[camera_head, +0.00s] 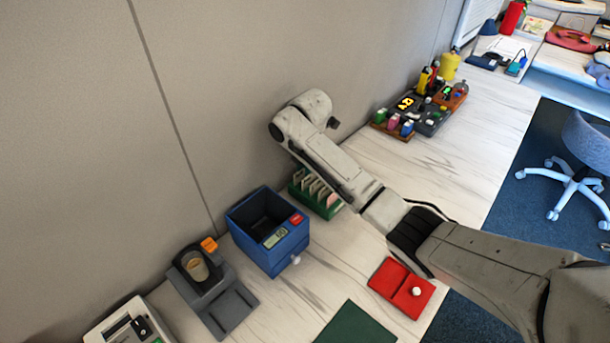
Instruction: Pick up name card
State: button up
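A small green rack (303,200) stands on the pale wood-grain counter, against the grey wall and right of the blue box. Several pale upright cards (318,187) stand in it in a row. I cannot read them, so I cannot tell which one is the name card. My forearm passes just right of the rack and above it, and hides part of the counter behind. My arm's far end is raised above the counter near the wall. My gripper's fingers do not show.
A blue box (268,260) with a small display, a grey device (212,290) with a cup, and a red pad (402,288) with a white knob are nearby. A green mat (355,326) lies in front. Coloured bottles and devices (425,112) crowd the counter farther back.

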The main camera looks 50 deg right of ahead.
jog(key=shift+f, duration=0.1)
grip_shut()
dwell(0.6)
notch_tip(320, 180, up, 13)
jog(key=s+p, duration=0.9)
jog(key=s, duration=0.9)
jog(key=shift+d+f, duration=0.2)
jog(key=shift+d, duration=0.1)
